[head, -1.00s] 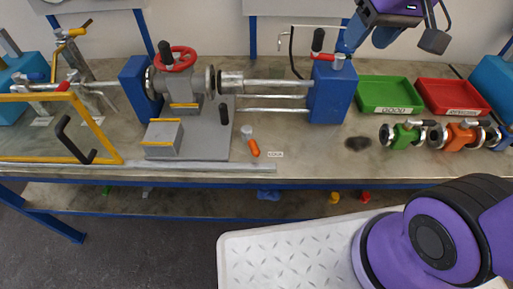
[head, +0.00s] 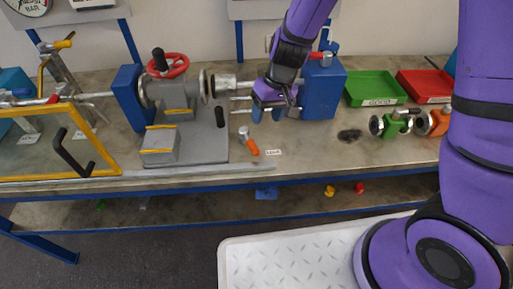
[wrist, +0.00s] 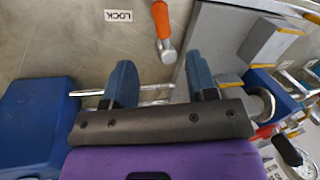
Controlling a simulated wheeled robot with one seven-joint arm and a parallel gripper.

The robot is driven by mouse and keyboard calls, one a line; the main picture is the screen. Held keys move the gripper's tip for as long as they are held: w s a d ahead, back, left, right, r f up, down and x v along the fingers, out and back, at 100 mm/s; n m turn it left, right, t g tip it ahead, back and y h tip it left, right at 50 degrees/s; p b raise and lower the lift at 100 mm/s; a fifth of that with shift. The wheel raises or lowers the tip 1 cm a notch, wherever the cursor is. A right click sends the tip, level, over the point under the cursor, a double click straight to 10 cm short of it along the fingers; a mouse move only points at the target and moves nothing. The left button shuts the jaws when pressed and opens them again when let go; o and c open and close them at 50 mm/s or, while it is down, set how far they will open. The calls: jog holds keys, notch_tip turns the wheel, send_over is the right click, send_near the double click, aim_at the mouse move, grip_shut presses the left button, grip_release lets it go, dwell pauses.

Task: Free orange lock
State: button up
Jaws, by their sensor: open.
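An orange-handled lock piece (head: 250,146) with a pale metal end lies on the bench beside the LOCK label (head: 273,153). In the wrist view the orange handle (wrist: 166,50) shows beyond the fingertips, between them in the picture, with the label (wrist: 118,16) to its left. My gripper (head: 267,115) is open and empty, above the rods between the grey fixture and the right blue block. Its two blue fingers (wrist: 160,72) are apart and point toward the lock piece without touching it.
The grey fixture (head: 200,152) with a red handwheel (head: 168,65) stands left of my gripper. A blue block (head: 322,92), green tray (head: 376,87) and red tray (head: 424,84) stand right. Green (head: 392,125) and orange (head: 432,122) flanged vessels are near my arm. The bench front has free room.

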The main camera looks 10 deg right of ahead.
aim_at(256, 147)
jog(key=x, duration=1.2)
jog(key=shift+s+a, duration=0.1)
jog(key=shift+c, duration=0.4)
grip_shut()
